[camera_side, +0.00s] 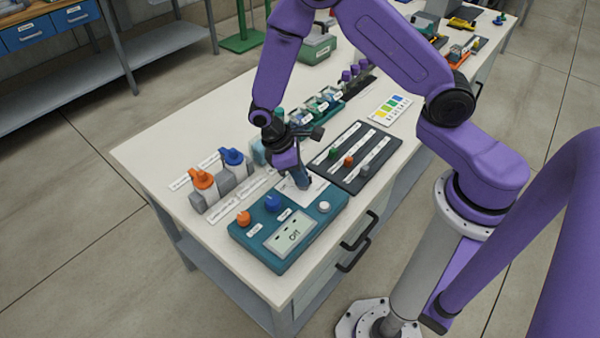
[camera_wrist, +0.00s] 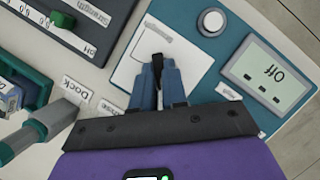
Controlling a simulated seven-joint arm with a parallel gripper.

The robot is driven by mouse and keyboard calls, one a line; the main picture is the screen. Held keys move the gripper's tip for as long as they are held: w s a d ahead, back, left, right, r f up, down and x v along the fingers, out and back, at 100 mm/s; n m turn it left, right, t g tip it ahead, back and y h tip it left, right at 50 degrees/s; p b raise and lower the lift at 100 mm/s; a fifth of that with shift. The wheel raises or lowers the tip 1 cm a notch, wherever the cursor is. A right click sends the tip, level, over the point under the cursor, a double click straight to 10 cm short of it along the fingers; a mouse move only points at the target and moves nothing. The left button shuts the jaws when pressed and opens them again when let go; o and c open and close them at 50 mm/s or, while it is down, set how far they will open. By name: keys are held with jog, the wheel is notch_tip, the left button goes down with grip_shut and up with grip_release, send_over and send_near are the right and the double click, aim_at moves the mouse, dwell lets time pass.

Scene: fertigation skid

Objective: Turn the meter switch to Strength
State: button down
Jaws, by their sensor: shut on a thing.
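The teal meter box (camera_side: 283,262) sits at the near end of the bench. Its display (camera_wrist: 268,76) reads OFF. A white plate (camera_wrist: 136,62) lies at one end of the box, and a small dark switch (camera_wrist: 157,64) stands on it. My gripper (camera_wrist: 157,82) is shut on the switch, with its blue fingers on either side. In the side view my gripper (camera_side: 302,182) points down at the plate and hides the switch there.
A white button (camera_wrist: 212,21) and the blue (camera_side: 272,203) and orange (camera_side: 243,218) knobs are on the meter. A dark slider board (camera_side: 352,165) lies close behind.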

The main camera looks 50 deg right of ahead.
jog(key=m+y, duration=0.1)
jog(key=m, duration=0.2)
jog(key=m+g+y, duration=0.1)
jog(key=m, duration=0.2)
jog(key=shift+w+d, duration=0.15)
jog(key=shift+d, duration=0.05)
jog(key=m+y, duration=0.1)
jog(key=m, duration=0.3)
jog(key=m+y, duration=0.1)
jog(key=m, duration=0.1)
jog(key=shift+d+m+y, duration=0.25)
jog(key=shift+m+y, duration=0.05)
jog(key=m+y, duration=0.1)
jog(key=m, duration=0.1)
jog(key=m+t, duration=0.1)
jog(key=m, duration=0.2)
jog(key=shift+d+m+y, duration=0.2)
jog(key=shift+m+y, duration=0.1)
jog(key=shift+y, duration=0.1)
jog(key=m, duration=0.1)
jog(key=m+t, duration=0.1)
jog(key=m, duration=0.1)
jog(key=m+t, duration=0.1)
jog(key=m, duration=0.1)
jog(key=shift+s+d+y, duration=0.1)
jog(key=shift+s+y, duration=0.15)
jog(key=shift+y, duration=0.15)
jog(key=c, duration=1.2)
grip_release()
